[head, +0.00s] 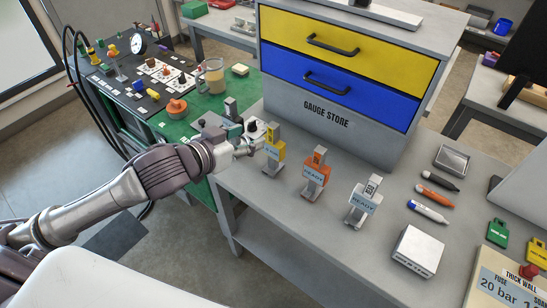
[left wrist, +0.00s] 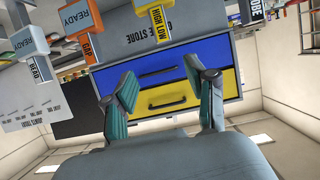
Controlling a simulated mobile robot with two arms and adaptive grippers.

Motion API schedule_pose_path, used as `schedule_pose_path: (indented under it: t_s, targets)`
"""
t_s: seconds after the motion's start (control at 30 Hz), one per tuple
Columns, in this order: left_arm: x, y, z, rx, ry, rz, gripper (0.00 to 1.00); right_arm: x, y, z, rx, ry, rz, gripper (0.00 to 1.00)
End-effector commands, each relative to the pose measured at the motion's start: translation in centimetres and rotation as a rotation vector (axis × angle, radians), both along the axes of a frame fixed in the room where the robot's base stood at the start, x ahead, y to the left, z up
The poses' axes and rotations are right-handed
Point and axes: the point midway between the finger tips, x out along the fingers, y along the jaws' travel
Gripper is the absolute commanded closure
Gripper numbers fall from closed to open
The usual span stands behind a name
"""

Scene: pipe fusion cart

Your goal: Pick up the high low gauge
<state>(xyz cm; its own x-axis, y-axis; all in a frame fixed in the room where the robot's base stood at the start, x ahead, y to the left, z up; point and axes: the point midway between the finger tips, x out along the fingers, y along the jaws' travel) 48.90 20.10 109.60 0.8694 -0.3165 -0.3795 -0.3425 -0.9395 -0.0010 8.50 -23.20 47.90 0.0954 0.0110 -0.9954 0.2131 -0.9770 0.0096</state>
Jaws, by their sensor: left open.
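The high low gauge (head: 277,153) is the yellow one standing on the grey bench in front of the gauge store; its yellow "HIGH LOW" plate shows at the top of the left wrist view (left wrist: 160,28). My left gripper (head: 258,137) is just to its left in the head view, close to its upper part; I cannot tell if they touch. In the left wrist view my left gripper (left wrist: 160,87) has its two fingers apart with nothing between them. My right gripper is not in view.
The orange gap gauge (head: 317,172) and the white bead gauge (head: 362,208) stand to the right, tagged "READY". The gauge store (head: 337,120) with yellow and blue drawers rises behind. Pens (head: 432,194) and a white box (head: 415,251) lie farther right.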

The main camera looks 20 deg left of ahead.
Motion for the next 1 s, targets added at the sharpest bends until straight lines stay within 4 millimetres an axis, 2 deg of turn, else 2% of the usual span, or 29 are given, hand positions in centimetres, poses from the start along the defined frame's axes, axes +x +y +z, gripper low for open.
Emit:
schedule_pose_path:
  t_s: [0.1,0.3,0.57,0.83,1.0]
  targets:
    - [2.2,-0.8,-0.6,-0.003,0.0,0.002,0.44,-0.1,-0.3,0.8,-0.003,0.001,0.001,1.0]
    - [5.3,-1.8,-2.1,0.0,0.0,0.002,0.44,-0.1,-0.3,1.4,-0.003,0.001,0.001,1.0]
    - [6.8,-2.3,-3.0,0.002,0.001,0.001,0.44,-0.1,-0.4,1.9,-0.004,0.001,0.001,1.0]
    - [9.9,-3.0,-4.7,0.002,0.001,0.001,0.44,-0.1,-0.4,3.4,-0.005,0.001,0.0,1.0]
    - [10.8,-3.3,-5.3,0.004,0.0,0.001,0.44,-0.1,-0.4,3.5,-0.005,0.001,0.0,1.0]
